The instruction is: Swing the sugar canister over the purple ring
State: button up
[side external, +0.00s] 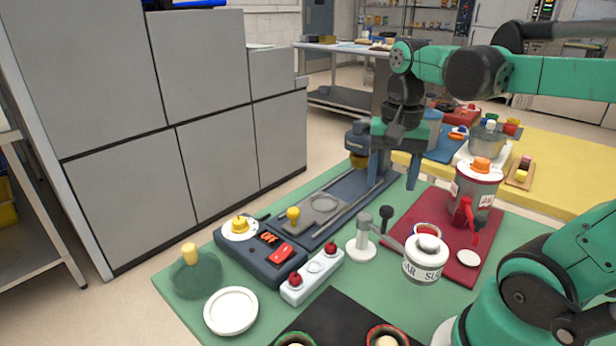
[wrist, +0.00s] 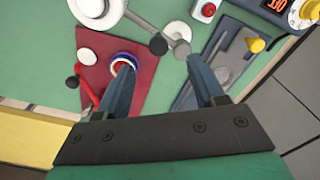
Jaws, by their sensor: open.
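The sugar canister (side external: 425,262) is white with a lettered label. In the side external view it hangs at the right end of an arm on a short white post (side external: 362,248); its top shows in the wrist view (wrist: 95,8). A black knob (side external: 386,212) on a thin stem is close by the post. The purple ring (wrist: 128,57), with red inside, lies on the dark red mat (wrist: 103,79), apart from the canister. In the side external view the canister partly hides it. My gripper (side external: 392,184) is open and empty, above and behind the post and knob.
A tall grey-and-red canister (side external: 477,188) with an orange top and red lever stands on the mat's far side, near a white disc (side external: 468,258). A dark railed plate (side external: 325,205), a dial box (side external: 258,252) and a two-button box (side external: 312,274) are left of the post.

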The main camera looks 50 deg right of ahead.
aim_at(388, 209)
jog(key=shift+f, duration=2.7)
grip_shut()
jog(key=shift+s, duration=0.1)
